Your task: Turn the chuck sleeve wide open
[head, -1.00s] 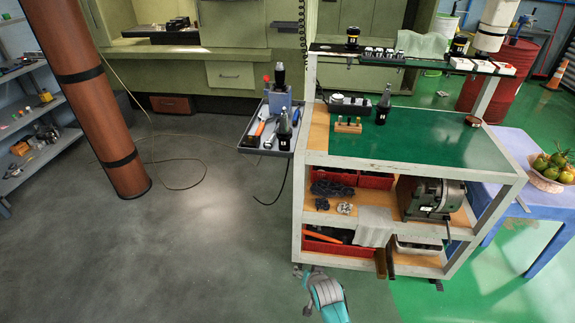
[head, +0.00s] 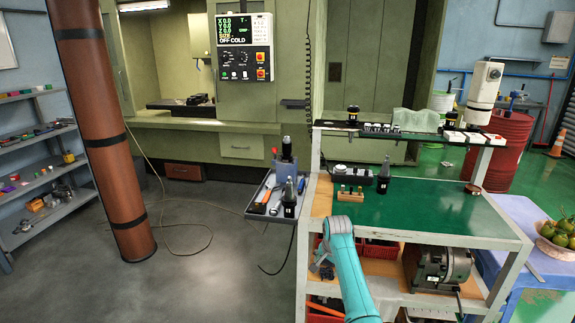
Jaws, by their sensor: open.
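I cannot tell for certain which part is the chuck sleeve. A dark, upright chuck-like tool (head: 286,147) stands in a blue-grey holder block (head: 285,170) on the small side tray (head: 254,209). A second dark, bottle-shaped tool (head: 290,192) stands in front of it on the tray. A similar dark tool (head: 383,176) stands on the cart's green top. Any jaws or sleeve gaps are too small to make out. Only a teal link of my arm shows, in front of the cart's left part. My gripper is not in view.
The cart's green top (head: 430,212) is mostly clear on the right. A wooden block with pegs (head: 350,194) sits at its left. An orange-handled tool (head: 262,203) lies on the tray. A raised shelf (head: 410,138) spans the cart's back. A brown column (head: 92,120) stands left.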

